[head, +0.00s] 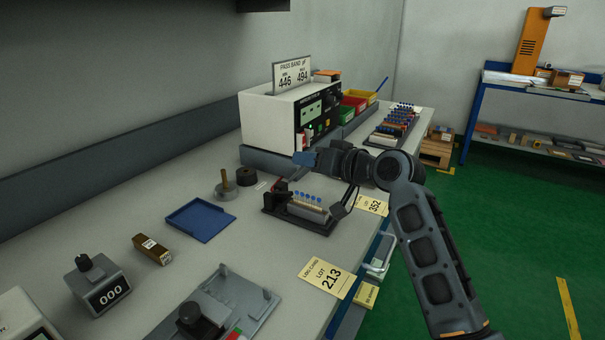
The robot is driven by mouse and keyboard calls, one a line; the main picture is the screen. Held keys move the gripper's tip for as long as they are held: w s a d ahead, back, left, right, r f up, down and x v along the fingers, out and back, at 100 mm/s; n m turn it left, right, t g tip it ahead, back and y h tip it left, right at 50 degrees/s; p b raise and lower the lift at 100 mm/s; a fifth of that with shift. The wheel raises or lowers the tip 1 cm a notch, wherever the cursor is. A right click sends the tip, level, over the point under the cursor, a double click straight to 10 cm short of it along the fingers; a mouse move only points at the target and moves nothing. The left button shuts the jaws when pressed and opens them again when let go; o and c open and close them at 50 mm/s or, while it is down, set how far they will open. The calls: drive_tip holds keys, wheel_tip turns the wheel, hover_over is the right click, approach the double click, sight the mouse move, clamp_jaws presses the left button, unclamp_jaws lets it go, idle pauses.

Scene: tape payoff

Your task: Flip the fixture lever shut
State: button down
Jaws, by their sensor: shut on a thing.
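The fixture (322,225) is a dark block on the bench, with a light grey bar and a row of blue-topped parts along it. My gripper (340,208) points down at the fixture's right end. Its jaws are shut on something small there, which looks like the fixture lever. The jaws and dark parts hide most of the lever, so its exact angle cannot be told.
A white tester (265,118) stands behind the fixture, with coloured bins (353,104) beyond it. A blue tray (200,220), a spool post (226,188) and a black roll (246,176) lie left.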

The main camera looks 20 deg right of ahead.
drive_tip(key=b, duration=0.1)
drive_tip(key=f+t+b, duration=0.1)
drive_tip(key=shift+s+d+b, duration=0.35)
drive_tip(key=shift+s+t+y+b, duration=0.1)
drive_tip(key=shift+t+y+b, duration=0.2)
drive_tip(key=shift+b, duration=0.15)
drive_tip(key=shift+d, duration=0.1)
drive_tip(key=c, duration=1)
unclamp_jaws()
drive_tip(key=v, duration=0.8)
drive_tip(key=shift+f+b, duration=0.15)
drive_tip(key=shift+b, duration=0.15)
